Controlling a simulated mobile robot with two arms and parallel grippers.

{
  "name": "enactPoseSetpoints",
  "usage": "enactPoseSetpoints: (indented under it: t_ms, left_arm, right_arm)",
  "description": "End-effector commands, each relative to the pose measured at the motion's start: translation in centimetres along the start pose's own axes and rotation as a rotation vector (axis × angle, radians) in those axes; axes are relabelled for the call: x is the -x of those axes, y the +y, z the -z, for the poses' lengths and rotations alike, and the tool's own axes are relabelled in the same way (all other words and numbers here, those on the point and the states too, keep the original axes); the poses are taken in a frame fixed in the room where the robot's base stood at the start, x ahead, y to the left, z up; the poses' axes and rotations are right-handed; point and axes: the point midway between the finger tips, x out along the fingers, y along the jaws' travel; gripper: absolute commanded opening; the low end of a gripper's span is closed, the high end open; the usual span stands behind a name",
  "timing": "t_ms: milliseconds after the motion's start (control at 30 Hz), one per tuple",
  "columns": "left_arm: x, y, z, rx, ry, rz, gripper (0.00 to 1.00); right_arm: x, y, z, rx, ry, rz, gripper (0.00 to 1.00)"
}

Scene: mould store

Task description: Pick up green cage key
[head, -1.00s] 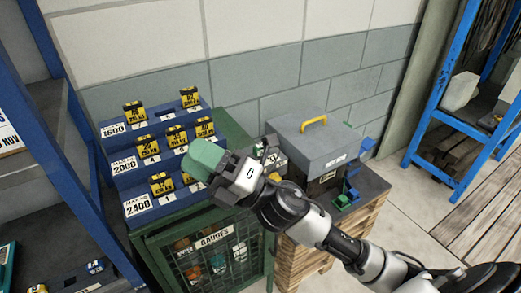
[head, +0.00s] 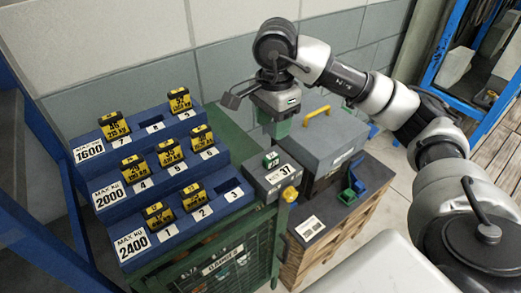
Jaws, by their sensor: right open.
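A small green piece with a white label, which looks like the green cage key (head: 271,159), sits upright on top of a grey box (head: 272,181) with a yellow knob and a "37" label. My right gripper (head: 278,130) points down with green fingertips, just above and behind the key in the picture. It is open, and nothing shows between its fingers, though the gap is partly hidden. The key stands apart from it as far as I can see. My left gripper is not in view.
A blue stepped rack (head: 140,210) with yellow-and-black tags stands left on a green mesh cabinet (head: 225,265). The wall is close behind.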

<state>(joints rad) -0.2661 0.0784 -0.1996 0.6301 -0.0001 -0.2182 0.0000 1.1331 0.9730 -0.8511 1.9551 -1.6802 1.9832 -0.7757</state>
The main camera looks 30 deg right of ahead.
Motion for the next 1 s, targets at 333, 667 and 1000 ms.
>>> enactPoseSetpoints:
  t_ms: [333, 667, 1000]
  left_arm:
    - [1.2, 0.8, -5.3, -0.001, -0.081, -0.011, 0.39]
    - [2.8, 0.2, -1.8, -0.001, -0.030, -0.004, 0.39]
    - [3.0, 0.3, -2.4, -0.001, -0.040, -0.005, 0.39]
  right_arm:
    - [-4.7, 0.0, -0.1, 0.002, -0.002, -0.004, 0.47]
    - [-8.6, -0.7, -0.2, 0.001, -0.005, -0.007, 0.47]
    - [-10.1, -0.8, -0.2, 0.003, -0.005, -0.001, 0.47]
